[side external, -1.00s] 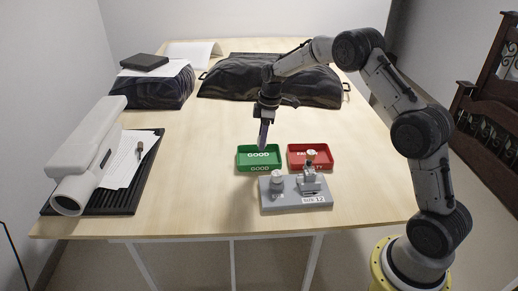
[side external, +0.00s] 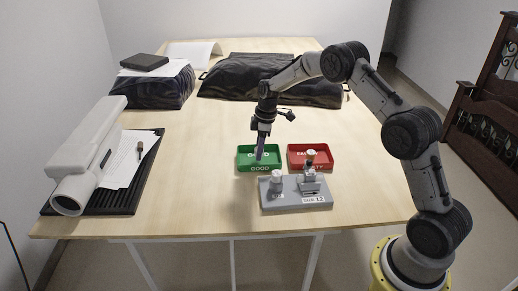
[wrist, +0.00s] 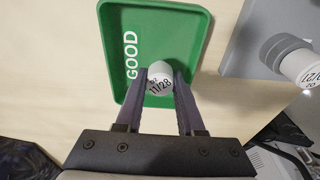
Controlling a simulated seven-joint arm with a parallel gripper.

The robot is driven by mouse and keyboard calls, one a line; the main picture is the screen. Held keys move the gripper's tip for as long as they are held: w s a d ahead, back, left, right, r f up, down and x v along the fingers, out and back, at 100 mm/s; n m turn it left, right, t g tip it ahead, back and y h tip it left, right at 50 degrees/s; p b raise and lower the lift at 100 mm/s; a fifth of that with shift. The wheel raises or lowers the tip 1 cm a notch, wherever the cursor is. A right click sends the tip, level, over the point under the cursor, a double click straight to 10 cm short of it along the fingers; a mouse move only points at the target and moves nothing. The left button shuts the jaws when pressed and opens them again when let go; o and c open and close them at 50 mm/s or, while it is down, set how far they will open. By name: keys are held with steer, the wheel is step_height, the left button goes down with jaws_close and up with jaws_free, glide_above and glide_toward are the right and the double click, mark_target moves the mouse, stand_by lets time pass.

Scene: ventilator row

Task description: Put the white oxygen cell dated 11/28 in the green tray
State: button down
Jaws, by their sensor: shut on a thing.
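My gripper (wrist: 160,95) is shut on a white oxygen cell (wrist: 160,78) marked 11/28, with one finger on each side of it in the wrist view. The cell is over the floor of the green tray (wrist: 193,17), which bears the word GOOD. In the side view, my gripper (side external: 260,157) points down into the green tray (side external: 244,166); the cell is too small to make out there. I cannot tell whether the cell touches the tray floor.
A red tray (side external: 326,164) is right of the green one. In front, a grey block (side external: 290,202) carries a pale cylinder (side external: 277,178) and a metal fitting (side external: 310,182). A white cell (wrist: 299,66), its date ending in 27, shows at the wrist view's right. Open table lies left.

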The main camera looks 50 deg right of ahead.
steer(key=shift+f, duration=0.35)
steer(key=c, duration=0.5)
jaws_free()
steer(key=shift+r, duration=0.1)
steer(key=r, duration=0.4)
steer(key=s+d+r, duration=0.1)
steer(key=r, duration=0.8)
steer(key=shift+s+d, duration=0.15)
